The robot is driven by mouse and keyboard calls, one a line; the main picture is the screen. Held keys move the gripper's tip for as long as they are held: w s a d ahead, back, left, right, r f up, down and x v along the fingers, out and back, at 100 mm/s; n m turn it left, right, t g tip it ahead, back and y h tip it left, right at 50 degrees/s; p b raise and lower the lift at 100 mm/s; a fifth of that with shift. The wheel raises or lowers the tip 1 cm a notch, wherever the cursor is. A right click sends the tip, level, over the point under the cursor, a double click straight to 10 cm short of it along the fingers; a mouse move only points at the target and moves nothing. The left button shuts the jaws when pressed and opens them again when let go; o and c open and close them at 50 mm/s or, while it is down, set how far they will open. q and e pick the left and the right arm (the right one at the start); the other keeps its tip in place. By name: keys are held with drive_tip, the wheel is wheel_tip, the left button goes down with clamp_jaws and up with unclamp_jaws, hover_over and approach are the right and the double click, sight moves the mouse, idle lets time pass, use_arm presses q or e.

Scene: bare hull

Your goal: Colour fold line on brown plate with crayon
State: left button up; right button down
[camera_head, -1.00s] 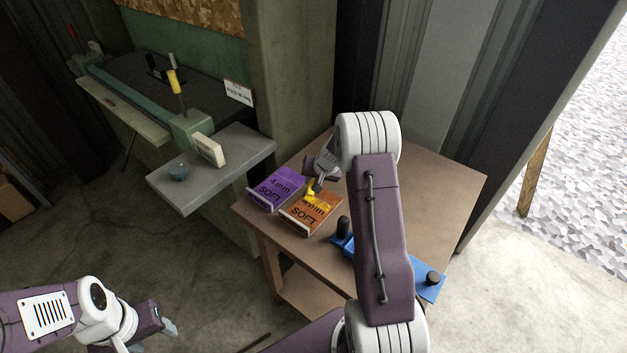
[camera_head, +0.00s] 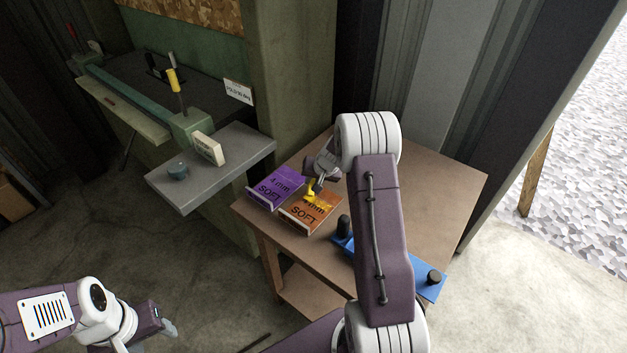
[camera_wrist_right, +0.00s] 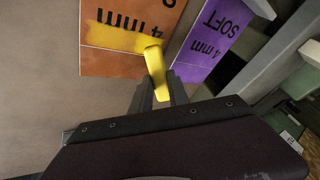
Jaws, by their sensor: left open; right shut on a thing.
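The brown plate (camera_head: 304,214), marked "4 mm SOFT", lies on the wooden table beside a purple plate (camera_head: 275,187) with the same marking. My right gripper (camera_head: 318,185) is shut on the yellow crayon (camera_wrist_right: 156,72), whose tip is over the brown plate. A yellow band shows across the brown plate (camera_wrist_right: 120,12) in the right wrist view, level with the crayon tip. Whether the tip touches the plate is hard to tell. My left gripper (camera_head: 166,322) is open and empty, low at the left, away from the table.
A blue tool (camera_head: 429,291) with black knobs lies on the table, partly behind my right arm. A green bending machine (camera_head: 130,99) stands behind. The table's right side is clear.

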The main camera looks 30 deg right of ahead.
drive_tip(key=shift+f+b, duration=0.35)
drive_tip(key=shift+s+d+f+b, duration=0.25)
drive_tip(key=shift+s+b, duration=0.15)
drive_tip(key=shift+b, duration=0.35)
drive_tip(key=shift+s+d+r+b, duration=0.1)
drive_tip(key=shift+s+d+b, duration=0.1)
drive_tip(key=shift+s+b, duration=0.3)
drive_tip(key=shift+s+d+r+b, duration=0.1)
drive_tip(key=shift+s+d+b, duration=0.05)
drive_tip(key=shift+s+b, duration=0.3)
drive_tip(key=shift+s+d+r, duration=0.1)
drive_tip(key=shift+s+r, duration=0.05)
drive_tip(key=shift+s, duration=0.2)
drive_tip(key=shift+s+d+f+b, duration=0.2)
drive_tip(key=shift+s+b, duration=0.15)
drive_tip(key=shift+b, duration=0.2)
drive_tip(key=shift+s+d+f+b, duration=0.15)
drive_tip(key=shift+s+b, duration=0.2)
drive_tip(key=shift+b, duration=0.2)
drive_tip(key=shift+s+d+r+b, duration=0.1)
drive_tip(key=shift+s+d+b, duration=0.15)
drive_tip(key=shift+s+b, duration=0.35)
drive_tip(key=shift+s+d+r, duration=0.1)
drive_tip(key=shift+s+r, duration=0.05)
drive_tip(key=shift+s, duration=0.25)
